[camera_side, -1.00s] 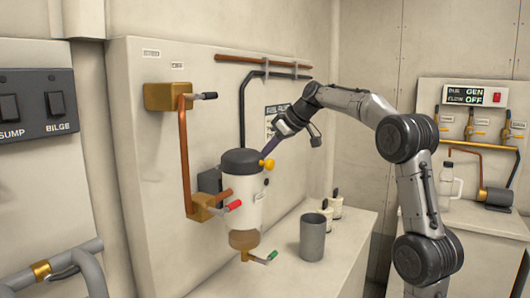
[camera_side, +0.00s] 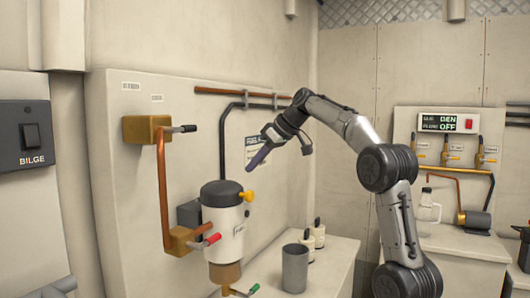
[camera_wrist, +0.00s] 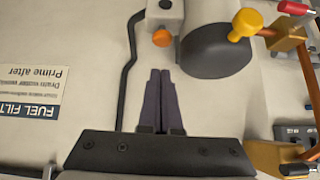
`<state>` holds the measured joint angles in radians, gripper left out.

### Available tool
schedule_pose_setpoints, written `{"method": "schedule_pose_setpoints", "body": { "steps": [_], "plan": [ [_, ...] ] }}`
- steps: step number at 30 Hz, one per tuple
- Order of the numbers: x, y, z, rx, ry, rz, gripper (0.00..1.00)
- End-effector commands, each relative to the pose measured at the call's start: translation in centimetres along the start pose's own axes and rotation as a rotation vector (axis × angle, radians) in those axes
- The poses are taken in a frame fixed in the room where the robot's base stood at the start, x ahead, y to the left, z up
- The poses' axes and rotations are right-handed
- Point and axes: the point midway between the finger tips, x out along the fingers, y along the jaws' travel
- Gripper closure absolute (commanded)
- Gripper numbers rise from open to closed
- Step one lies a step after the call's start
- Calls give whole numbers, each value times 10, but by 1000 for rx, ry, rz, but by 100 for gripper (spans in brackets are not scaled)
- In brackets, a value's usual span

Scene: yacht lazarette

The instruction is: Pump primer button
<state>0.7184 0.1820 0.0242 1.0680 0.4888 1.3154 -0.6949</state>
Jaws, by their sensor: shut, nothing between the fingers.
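The fuel filter (camera_side: 222,228) is a white canister with a black cap, fixed to the panel; its cap (camera_wrist: 215,52) also shows in the wrist view. A yellow knob (camera_side: 247,196) sticks out beside the cap and shows in the wrist view (camera_wrist: 241,25). The wrist view also shows a round orange button (camera_wrist: 162,38) by a pale block. I cannot tell which of the two is the primer button. My gripper (camera_side: 255,162) is shut and empty, pointing down above the filter's right side. In the wrist view its fingertips (camera_wrist: 160,72) are just below the orange button, apart from it.
A brass valve block (camera_side: 147,129) and copper pipe (camera_side: 163,195) are left of the filter. A red-handled lever (camera_side: 206,241) is low on it. A grey cup (camera_side: 295,268) stands on the counter at right. A black pipe (camera_wrist: 130,75) runs beside my fingers.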

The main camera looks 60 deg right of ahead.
Motion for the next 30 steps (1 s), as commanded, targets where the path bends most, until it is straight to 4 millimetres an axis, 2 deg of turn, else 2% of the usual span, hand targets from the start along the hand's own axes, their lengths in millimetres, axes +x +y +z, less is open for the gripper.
{"method": "schedule_pose_setpoints", "body": {
  "steps": [3, 10, 30],
  "plan": [
    [-24, 1, -1, 0, 4, 4, 100],
    [-49, 0, -1, 0, 2, 2, 100],
    [-53, 0, 0, 0, 2, 1, 100]
  ]
}}
